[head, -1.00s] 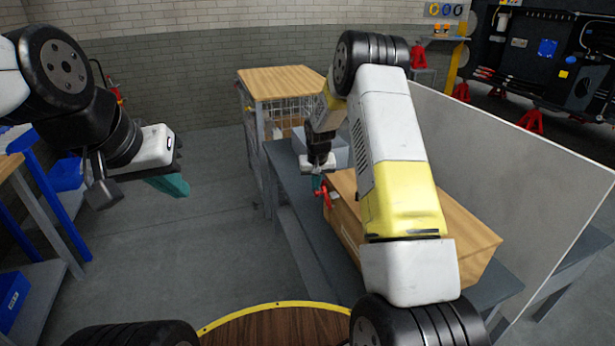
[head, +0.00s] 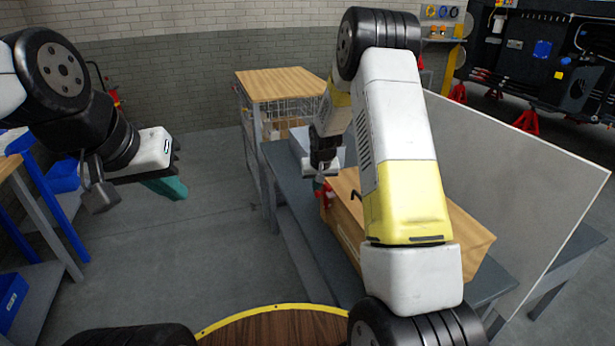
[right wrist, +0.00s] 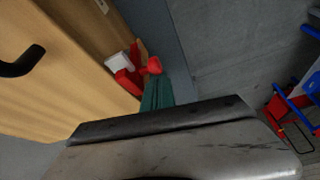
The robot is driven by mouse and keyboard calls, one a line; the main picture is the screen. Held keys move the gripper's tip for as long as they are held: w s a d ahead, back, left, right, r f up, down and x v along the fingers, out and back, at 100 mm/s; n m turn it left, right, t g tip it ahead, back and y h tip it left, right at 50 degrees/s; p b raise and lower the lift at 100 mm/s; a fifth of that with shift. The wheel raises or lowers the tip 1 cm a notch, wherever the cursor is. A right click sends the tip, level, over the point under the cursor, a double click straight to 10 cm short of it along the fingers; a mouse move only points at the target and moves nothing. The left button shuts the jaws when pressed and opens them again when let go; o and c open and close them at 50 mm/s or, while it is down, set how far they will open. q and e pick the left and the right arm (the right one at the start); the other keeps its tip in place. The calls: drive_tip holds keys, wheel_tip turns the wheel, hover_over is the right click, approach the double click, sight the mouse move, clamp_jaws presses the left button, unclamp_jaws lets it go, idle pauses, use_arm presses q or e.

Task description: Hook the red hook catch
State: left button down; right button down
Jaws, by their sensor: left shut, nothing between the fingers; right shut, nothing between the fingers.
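My left gripper (head: 172,188) is shut and empty over open floor, far left of the box.
A black hook-shaped handle (head: 356,200) stands on the box and shows large in the right wrist view (right wrist: 22,62). A grey panel (head: 520,170) stands behind the box on the grey bench (head: 290,215). A wood-topped wire cage (head: 280,84) stands at the back.

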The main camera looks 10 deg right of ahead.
drive_tip(key=shift+r, duration=0.85)
drive_tip(key=v, duration=0.7)
drive_tip(key=shift+r, duration=0.35)
drive_tip(key=shift+s, duration=0.15)
